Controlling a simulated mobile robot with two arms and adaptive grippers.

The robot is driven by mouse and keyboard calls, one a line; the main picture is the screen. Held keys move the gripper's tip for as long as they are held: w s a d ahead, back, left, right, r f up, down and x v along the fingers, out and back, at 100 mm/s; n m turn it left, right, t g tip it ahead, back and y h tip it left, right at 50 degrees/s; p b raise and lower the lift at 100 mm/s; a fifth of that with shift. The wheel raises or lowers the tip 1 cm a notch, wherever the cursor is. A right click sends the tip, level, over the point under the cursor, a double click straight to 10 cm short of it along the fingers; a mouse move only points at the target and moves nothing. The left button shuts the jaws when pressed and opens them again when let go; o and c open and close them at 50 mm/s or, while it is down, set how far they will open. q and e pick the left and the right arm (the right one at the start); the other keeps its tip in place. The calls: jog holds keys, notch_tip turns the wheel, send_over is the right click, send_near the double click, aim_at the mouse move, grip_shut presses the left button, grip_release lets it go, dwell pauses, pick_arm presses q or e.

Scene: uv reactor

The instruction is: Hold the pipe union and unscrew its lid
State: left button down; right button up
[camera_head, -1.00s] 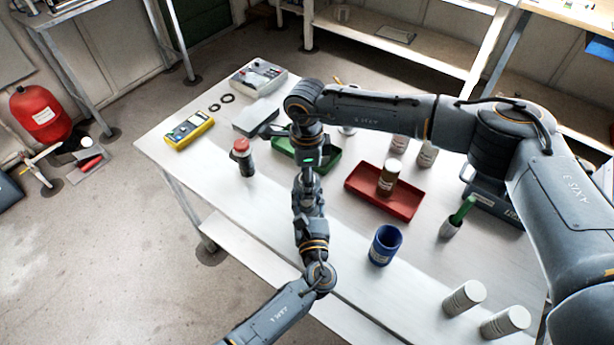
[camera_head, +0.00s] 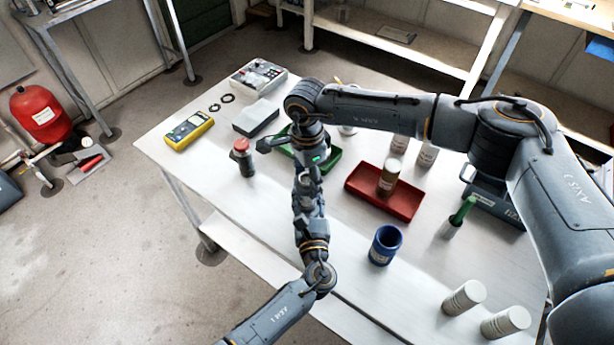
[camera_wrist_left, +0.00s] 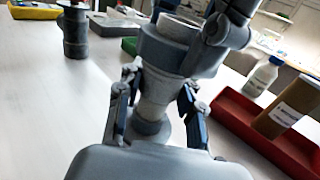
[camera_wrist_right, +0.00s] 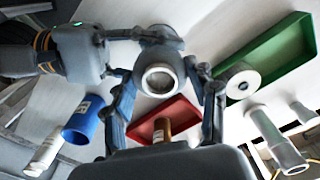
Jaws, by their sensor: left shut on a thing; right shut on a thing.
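The pipe union is a grey metal pipe piece. In the left wrist view its narrower lower body (camera_wrist_left: 152,100) stands between my left gripper's fingers (camera_wrist_left: 155,112), which are shut on it. Its wider grey lid (camera_wrist_left: 165,50) sits on top of the body, with the right gripper against its side. In the right wrist view the lid (camera_wrist_right: 160,48) surrounds a pale round opening, and my right gripper (camera_wrist_right: 165,85) is shut on it. In the head view my right gripper (camera_head: 308,158) is above the left one, and the union is mostly hidden between them.
Below are a green tray (camera_head: 328,166), a red tray (camera_head: 408,208) with a brown bottle (camera_head: 388,180), and a blue cup (camera_head: 384,245). The front left table is clear.

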aim_at(307, 178)
pick_arm(q)
jog(key=shift+f, duration=0.1)
pick_arm(e)
jog(key=shift+r, duration=0.15)
jog(key=shift+r, duration=0.95)
jog(key=shift+r, duration=0.1)
jog(key=shift+r, duration=1.9)
pick_arm(q)
jog(key=c, duration=0.8)
grip_release()
jog(key=shift+o, duration=0.2)
